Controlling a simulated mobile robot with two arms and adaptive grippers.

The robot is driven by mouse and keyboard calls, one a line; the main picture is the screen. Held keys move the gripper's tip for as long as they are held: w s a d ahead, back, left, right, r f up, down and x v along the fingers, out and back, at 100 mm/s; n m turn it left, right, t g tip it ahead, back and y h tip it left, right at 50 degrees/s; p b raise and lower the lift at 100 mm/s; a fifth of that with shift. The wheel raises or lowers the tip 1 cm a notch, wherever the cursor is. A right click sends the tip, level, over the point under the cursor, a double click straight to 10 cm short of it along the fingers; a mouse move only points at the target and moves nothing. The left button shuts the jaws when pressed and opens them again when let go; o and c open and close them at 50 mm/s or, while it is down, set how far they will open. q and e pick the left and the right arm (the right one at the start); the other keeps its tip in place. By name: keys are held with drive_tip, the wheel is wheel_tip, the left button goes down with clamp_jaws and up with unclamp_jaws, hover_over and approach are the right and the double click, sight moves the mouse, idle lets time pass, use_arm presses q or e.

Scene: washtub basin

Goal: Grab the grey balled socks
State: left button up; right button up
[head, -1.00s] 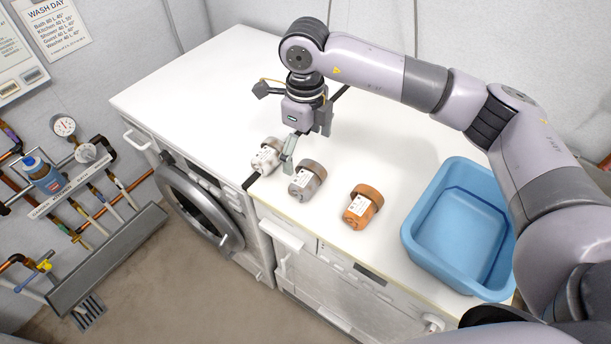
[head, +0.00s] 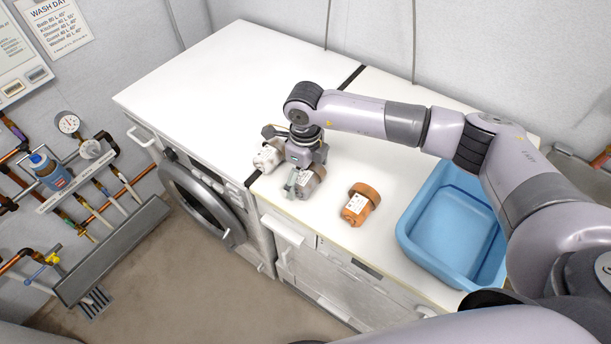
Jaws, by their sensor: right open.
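The grey balled socks (head: 316,182) lie on the white worktop near its front edge, with a white label and a brown band partly showing. My right gripper (head: 298,184) is open and down at the grey socks, and it hides part of them. One finger shows on their left side; I cannot tell whether it touches them. The white balled socks (head: 267,158) lie just to the left. The orange balled socks (head: 357,207) lie apart to the right. My left gripper is not in view.
A blue basin (head: 408,238) stands on the right of the worktop (head: 215,75). The back and left of the worktop are clear. A washing machine (head: 190,205) is under its left part. A pipe shelf with a blue bottle (head: 50,172) is on the left wall.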

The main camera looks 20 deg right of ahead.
drive_tip(key=shift+c, duration=0.2)
drive_tip(key=c, duration=1.2)
drive_tip(key=shift+r, duration=0.1)
